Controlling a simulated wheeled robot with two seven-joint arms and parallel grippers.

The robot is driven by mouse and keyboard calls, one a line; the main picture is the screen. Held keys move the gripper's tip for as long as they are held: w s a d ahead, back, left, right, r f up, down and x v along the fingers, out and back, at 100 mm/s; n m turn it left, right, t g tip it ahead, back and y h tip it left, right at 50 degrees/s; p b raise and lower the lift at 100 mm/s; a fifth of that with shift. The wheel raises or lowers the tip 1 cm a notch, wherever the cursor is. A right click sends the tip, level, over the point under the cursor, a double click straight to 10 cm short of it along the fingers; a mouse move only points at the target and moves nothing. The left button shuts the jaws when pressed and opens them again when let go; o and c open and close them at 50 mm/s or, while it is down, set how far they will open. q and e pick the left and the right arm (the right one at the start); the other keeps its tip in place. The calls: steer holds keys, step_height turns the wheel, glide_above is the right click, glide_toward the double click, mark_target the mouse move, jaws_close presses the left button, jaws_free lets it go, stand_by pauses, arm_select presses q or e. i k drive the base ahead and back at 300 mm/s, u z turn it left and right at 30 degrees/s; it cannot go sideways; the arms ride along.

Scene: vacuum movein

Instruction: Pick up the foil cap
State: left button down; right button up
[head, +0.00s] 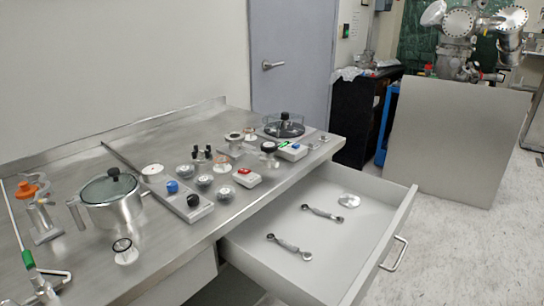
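A shiny, crinkled silver round piece (349,201) lies in the open drawer (335,262), towards its far right corner; it looks like the foil cap. It lies flat and apart from the two wrenches in the drawer. One wrench (323,213) is just left of it, and the other wrench (290,247) is nearer the front left. Neither of my grippers shows in the head view, so I cannot see whether they are open or shut.
The steel bench (75,158) carries a lidded pot (110,201), a panel with knobs (186,201), a red-topped box (247,177) and several small round parts. The drawer's handle (396,255) faces right. Open floor (465,250) lies right of the drawer, before a grey panel (455,140).

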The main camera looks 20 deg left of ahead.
mark_target(349, 201)
steer(key=z, duration=1.7)
steer(key=i, duration=2.6)
steer(key=u, duration=3.15)
